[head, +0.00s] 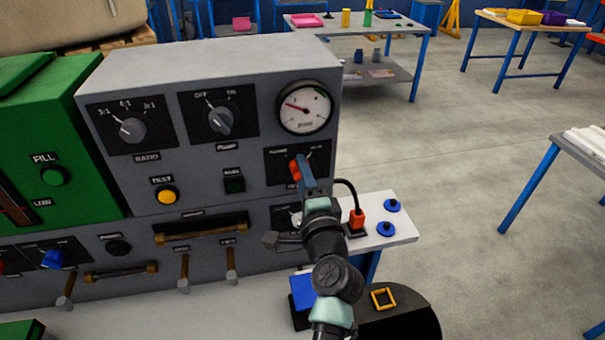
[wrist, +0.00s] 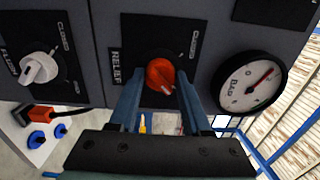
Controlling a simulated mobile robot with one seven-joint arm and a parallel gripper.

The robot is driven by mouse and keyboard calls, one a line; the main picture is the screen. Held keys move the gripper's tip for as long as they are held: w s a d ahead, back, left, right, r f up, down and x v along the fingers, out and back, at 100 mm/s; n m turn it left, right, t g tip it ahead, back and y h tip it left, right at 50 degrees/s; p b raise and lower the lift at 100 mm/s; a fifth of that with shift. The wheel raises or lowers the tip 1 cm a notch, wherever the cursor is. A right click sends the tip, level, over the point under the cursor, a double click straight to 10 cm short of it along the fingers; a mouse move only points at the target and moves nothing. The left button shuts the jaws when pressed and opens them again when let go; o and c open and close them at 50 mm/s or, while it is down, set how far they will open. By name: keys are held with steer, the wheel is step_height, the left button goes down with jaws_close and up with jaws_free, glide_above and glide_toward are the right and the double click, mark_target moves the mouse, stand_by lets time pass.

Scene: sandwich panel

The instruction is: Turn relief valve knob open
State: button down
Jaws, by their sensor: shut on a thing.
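The relief valve knob (head: 294,170) is red-orange and sits on a black plate on the grey panel's right side, below the round gauge. In the wrist view the knob (wrist: 160,75) is beside the word RELIEF, with a pale pointer mark toward its lower right. My gripper (head: 299,174) reaches it from the front and hides part of the plate. In the wrist view the fingers of my gripper (wrist: 159,88) are on either side of the knob, shut on it.
The pressure gauge (head: 304,106) is just above the knob. A white flush knob (wrist: 40,68) is close by on the panel. Another selector knob (head: 220,120) and a yellow test button (head: 167,195) are to the left. A small side shelf (head: 395,222) holds blue and orange parts.

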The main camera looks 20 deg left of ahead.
steer(key=shift+c, duration=1.8)
jaws_free()
steer(key=b+v, duration=0.2)
steer(key=v, duration=1.1)
